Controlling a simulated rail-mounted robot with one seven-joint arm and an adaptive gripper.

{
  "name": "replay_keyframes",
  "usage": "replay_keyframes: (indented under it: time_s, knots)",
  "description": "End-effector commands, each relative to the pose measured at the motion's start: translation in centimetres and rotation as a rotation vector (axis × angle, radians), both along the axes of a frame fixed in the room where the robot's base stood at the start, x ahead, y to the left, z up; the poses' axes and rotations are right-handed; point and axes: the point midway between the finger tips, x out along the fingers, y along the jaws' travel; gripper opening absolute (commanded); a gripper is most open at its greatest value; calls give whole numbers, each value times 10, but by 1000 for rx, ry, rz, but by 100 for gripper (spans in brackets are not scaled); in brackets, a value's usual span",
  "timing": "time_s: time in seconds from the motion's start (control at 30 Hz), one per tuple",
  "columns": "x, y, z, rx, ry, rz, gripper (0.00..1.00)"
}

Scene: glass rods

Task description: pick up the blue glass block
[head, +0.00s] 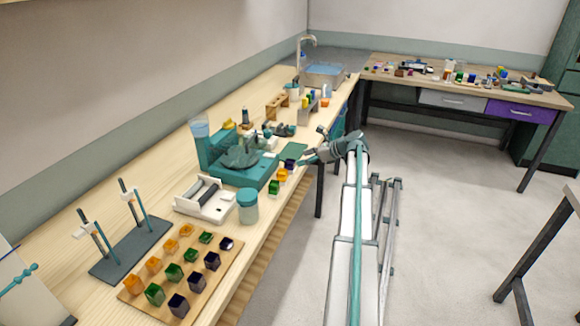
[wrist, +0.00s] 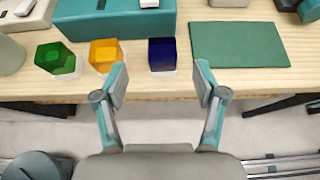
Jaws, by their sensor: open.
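The blue glass block (wrist: 162,52) is a dark blue cube on a small white base near the front edge of the bench in the wrist view. To its left stand an amber block (wrist: 104,52) and a green block (wrist: 56,58), each on a similar pale base. My gripper (wrist: 160,78) is open and empty, with its fingers at either side of the blue block's line, in front of it and apart from it. In the head view my gripper (head: 305,157) is at the bench's edge, near the amber block (head: 283,175) and the green block (head: 274,187).
A green mat (wrist: 240,44) lies right of the blue block. A teal machine (wrist: 115,20) stands close behind the blocks. A wooden board (head: 205,265) with several coloured blocks and a lidded jar (head: 248,207) are nearer on the bench. Floor lies beyond the edge.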

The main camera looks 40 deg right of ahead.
Motion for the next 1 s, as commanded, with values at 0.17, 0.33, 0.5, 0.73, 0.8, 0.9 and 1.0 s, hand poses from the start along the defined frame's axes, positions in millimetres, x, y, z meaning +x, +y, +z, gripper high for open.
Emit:
replay_keyframes:
  time_s: [0.17, 0.33, 0.5, 0.73, 0.8, 0.9, 1.0]
  knots:
    - [16, 9, -10, -2, 0, 1, 71]
    - [23, 13, -15, -2, 0, 2, 71]
    - [39, 19, -25, -1, 1, 1, 71]
    - [56, 30, -39, -2, 0, 1, 71]
    - [57, 30, -40, -3, -1, 1, 71]
    - [56, 30, -40, -3, -1, 1, 71]
    - [56, 30, -40, -3, -1, 1, 62]
